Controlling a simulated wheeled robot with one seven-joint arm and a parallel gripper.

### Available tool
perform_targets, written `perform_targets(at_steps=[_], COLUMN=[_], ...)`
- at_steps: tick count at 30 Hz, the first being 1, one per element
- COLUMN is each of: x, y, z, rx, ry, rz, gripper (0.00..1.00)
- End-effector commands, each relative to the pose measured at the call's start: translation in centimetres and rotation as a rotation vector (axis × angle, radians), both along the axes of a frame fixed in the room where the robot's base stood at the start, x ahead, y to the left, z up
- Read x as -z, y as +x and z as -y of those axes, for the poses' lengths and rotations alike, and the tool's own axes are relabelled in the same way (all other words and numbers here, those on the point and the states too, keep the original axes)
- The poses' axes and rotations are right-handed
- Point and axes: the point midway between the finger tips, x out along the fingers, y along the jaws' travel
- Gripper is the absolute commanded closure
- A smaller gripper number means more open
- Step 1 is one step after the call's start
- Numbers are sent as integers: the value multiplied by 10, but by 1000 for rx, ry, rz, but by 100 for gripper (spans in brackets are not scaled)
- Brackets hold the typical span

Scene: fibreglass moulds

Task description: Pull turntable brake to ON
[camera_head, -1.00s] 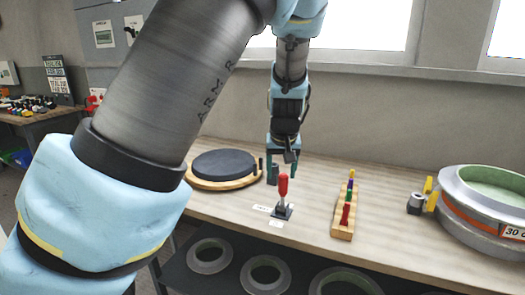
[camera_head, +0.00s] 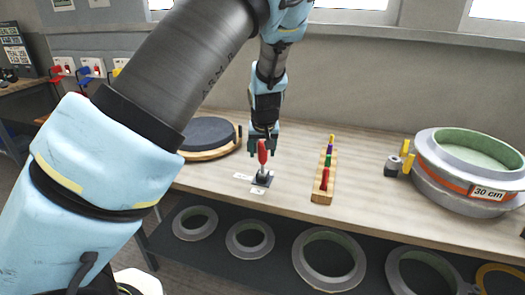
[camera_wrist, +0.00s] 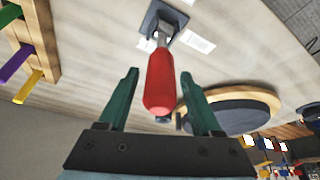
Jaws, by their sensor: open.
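The brake lever has a red handle (camera_head: 262,151) on a small dark base (camera_head: 262,178) on the bench, with small white labels (camera_head: 243,177) beside it. It stands nearly upright. The round turntable (camera_head: 208,138) with a dark top is to its left. My gripper (camera_head: 264,146) is close behind the handle in the head view. In the wrist view the red handle (camera_wrist: 160,82) shows between the two green fingers of my gripper (camera_wrist: 160,98), which are apart. I cannot tell whether either finger touches it. The label text is too small to read.
A wooden rack (camera_head: 322,186) with several coloured handles stands right of the lever. A large ring mould (camera_head: 470,170) marked 30 cm and a small grey cylinder (camera_head: 392,167) are further right. Several rings lie on the shelf (camera_head: 285,262) below. Bare bench surrounds the lever.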

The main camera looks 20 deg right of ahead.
Motion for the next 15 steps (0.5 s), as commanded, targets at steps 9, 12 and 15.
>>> perform_targets(at_steps=[9, 12, 15], x=[1, 1, 1], y=[0, 0, 0], z=[1, 0, 0], rx=[1, 1, 1], ry=[-1, -1, -1], rz=[0, 0, 0], gripper=[39, 50, 61])
